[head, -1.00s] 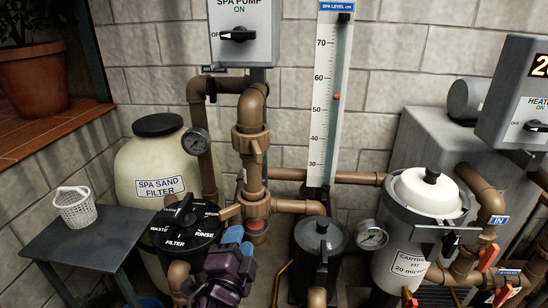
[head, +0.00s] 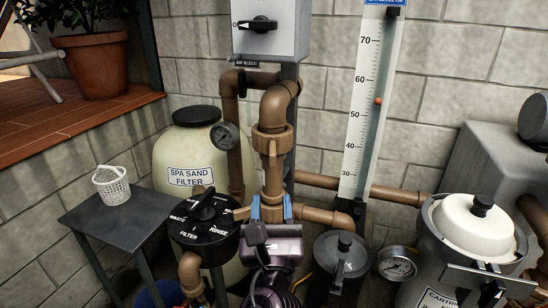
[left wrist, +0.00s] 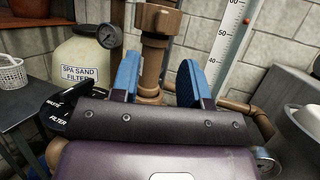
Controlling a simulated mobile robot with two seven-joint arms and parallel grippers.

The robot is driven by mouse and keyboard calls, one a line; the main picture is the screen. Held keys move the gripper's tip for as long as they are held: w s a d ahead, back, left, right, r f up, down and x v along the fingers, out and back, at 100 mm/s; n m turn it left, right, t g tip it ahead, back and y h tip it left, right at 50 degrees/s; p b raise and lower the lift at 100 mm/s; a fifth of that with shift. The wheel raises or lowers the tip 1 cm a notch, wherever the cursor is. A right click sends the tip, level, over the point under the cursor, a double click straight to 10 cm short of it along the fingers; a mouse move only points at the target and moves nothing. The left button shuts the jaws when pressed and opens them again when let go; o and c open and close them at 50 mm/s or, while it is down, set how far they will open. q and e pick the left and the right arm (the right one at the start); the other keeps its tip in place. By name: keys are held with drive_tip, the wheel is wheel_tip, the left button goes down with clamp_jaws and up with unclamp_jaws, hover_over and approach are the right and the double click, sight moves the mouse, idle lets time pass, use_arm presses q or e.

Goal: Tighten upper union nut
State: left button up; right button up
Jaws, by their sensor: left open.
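The upper union nut (head: 272,143) is a brown ribbed collar on the vertical brown pipe, below the elbow. It also shows at the top of the left wrist view (left wrist: 158,20). My left gripper (head: 271,209) is open, its two blue fingers pointing up at the pipe, below the upper nut. In the left wrist view the open fingers (left wrist: 158,80) appear on either side of the pipe, with nothing gripped between them. Contact with the pipe cannot be told. The lower part of the pipe is partly hidden by my gripper. My right gripper is not in view.
The black multiport valve (head: 205,222) and spa sand filter (head: 185,150) stand left of my gripper. A dark pump strainer pot (head: 342,262) and a cartridge filter (head: 470,235) stand right. A side table (head: 85,222) holds a white basket (head: 111,186).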

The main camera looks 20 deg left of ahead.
sight(273, 166)
use_arm(q)
drive_tip(key=p+x, duration=0.1)
drive_tip(key=x, duration=1)
drive_tip(key=shift+d+f, duration=0.1)
drive_tip(key=shift+d, duration=0.05)
clamp_jaws()
